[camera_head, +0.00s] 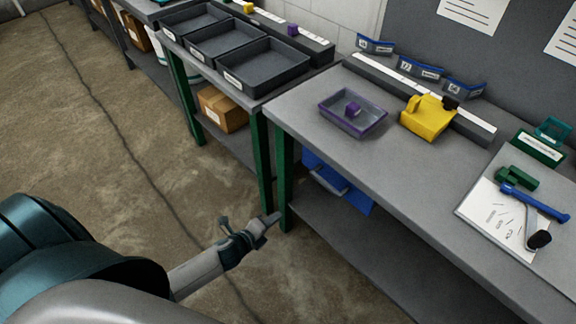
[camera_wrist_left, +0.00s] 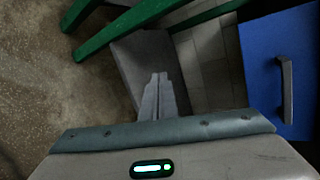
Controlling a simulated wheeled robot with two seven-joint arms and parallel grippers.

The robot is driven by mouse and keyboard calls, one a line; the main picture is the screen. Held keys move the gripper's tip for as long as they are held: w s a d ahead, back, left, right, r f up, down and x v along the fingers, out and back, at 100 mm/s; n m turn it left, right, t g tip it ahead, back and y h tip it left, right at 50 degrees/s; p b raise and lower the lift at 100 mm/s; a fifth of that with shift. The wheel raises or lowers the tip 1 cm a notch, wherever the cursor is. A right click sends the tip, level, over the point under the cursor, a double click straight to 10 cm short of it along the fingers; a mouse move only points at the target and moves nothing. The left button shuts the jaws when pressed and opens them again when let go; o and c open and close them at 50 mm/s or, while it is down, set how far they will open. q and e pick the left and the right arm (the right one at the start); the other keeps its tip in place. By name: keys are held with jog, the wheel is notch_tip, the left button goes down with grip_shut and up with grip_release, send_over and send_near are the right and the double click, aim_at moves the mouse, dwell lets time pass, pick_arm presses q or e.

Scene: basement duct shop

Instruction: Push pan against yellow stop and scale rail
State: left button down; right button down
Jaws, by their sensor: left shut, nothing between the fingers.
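The pan (camera_head: 338,119), a shallow grey tray with a purple rim, lies on the right bench with a small purple cube (camera_head: 352,109) in it. The yellow stop (camera_head: 428,117) stands to its right, with a gap between them. The scale rail (camera_head: 400,84), a dark bar with a white strip, runs along the back of the bench behind both; the pan appears apart from it. My left gripper (camera_head: 269,220) is shut and empty, in front of the bench and apart from the pan. Its closed fingers show in the left wrist view (camera_wrist_left: 157,97). My right gripper is not in view.
Dark bins (camera_head: 262,87) sit on the left bench. Blue labelled holders (camera_head: 420,68) stand behind the rail. A paper sheet (camera_head: 490,217), a blue-handled tool (camera_head: 535,203) and green blocks lie at right. A blue drawer unit (camera_wrist_left: 290,70) and green legs are under the bench, near my gripper.

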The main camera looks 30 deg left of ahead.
pick_arm(q)
jog(key=s+d+f+n+g, duration=0.3)
jog(key=s+d+f+n, duration=0.1)
jog(key=s+f+n, duration=0.6)
jog(key=s+d+f+n+g, duration=0.4)
jog(key=s+f+n, duration=0.6)
jog(key=s+f, duration=0.7)
jog(key=s+d, duration=0.1)
jog(key=s, duration=0.3)
jog(key=shift+s+f+y, duration=0.15)
jog(key=shift+y, duration=0.15)
